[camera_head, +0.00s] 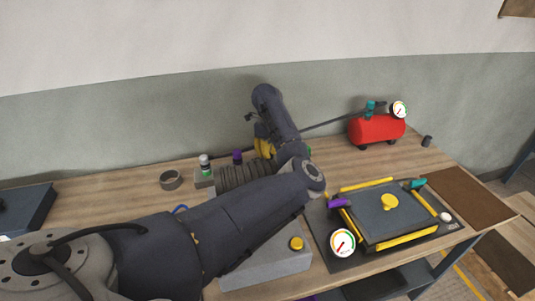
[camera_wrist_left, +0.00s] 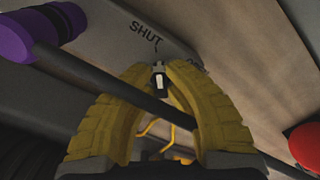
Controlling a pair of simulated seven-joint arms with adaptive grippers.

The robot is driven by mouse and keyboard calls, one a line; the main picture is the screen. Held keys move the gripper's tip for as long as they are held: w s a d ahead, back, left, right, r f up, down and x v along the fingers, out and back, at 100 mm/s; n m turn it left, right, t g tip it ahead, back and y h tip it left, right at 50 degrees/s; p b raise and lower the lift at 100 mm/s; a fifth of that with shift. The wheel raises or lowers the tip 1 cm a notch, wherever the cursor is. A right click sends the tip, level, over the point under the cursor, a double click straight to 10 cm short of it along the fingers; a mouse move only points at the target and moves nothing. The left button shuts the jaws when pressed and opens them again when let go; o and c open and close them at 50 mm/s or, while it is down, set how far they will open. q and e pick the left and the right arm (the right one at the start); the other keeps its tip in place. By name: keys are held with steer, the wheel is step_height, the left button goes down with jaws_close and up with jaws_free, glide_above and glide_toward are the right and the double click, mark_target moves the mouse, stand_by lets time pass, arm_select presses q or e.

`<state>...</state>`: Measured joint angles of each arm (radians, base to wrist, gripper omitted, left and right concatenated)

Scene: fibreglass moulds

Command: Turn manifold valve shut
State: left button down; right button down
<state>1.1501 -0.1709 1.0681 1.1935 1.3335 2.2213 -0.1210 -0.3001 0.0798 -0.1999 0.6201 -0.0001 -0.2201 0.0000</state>
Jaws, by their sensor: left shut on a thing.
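My left gripper (camera_head: 264,146) reaches over the back of the bench, its yellow fingers partly hidden by my arm. In the left wrist view the gripper (camera_wrist_left: 161,68) has its fingertips closed together on a small dark valve handle (camera_wrist_left: 160,83) with a white mark. The handle sits by a grey panel (camera_wrist_left: 110,25) lettered SHUT, with a second, partly hidden word to its right. The white mark points roughly towards SHUT; its exact angle is hard to tell. My right gripper is not shown.
A red compressor tank (camera_head: 376,130) with a gauge (camera_head: 399,109) stands at the back right. A coiled hose (camera_head: 243,174) lies beside my forearm. The mould (camera_head: 385,222) with yellow bars and a second gauge (camera_head: 342,242) is front right.

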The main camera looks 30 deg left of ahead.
arm_select(q)
steer(key=shift+n, duration=0.6)
steer(key=c, duration=1.4)
jaws_free()
step_height(320, 180, up, 12)
